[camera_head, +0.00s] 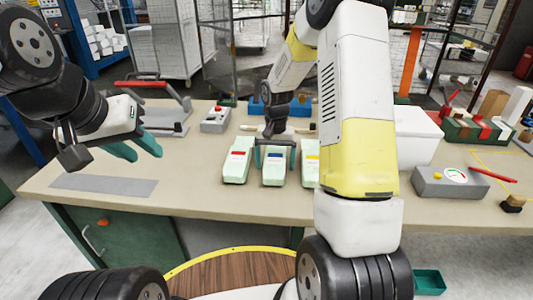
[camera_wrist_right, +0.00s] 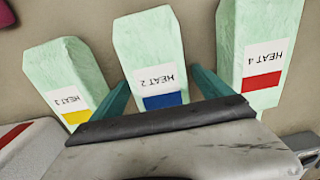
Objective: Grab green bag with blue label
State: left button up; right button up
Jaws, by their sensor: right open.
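The pale green bag with the blue label (camera_head: 273,172) is the middle one of three on the table. It also shows in the right wrist view (camera_wrist_right: 148,45), with its print upside down, reading HEAT 2. My right gripper (camera_head: 274,157) is open, with one teal finger on each side of this bag. In the right wrist view the fingers flank the bag's sides; whether they touch it I cannot tell. My left gripper (camera_head: 136,149) is open and empty over the left part of the table.
A red-label bag (camera_head: 236,166) and a yellow-label bag (camera_head: 311,171) stand close on either side, with narrow gaps. My right arm covers part of the table's right side. A grey gauge box (camera_head: 450,184) is at right. A flat grey plate (camera_head: 104,185) lies at left.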

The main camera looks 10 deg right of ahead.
jog(key=c, duration=1.5)
jog(key=shift+o, duration=0.2)
jog(key=shift+r, duration=0.2)
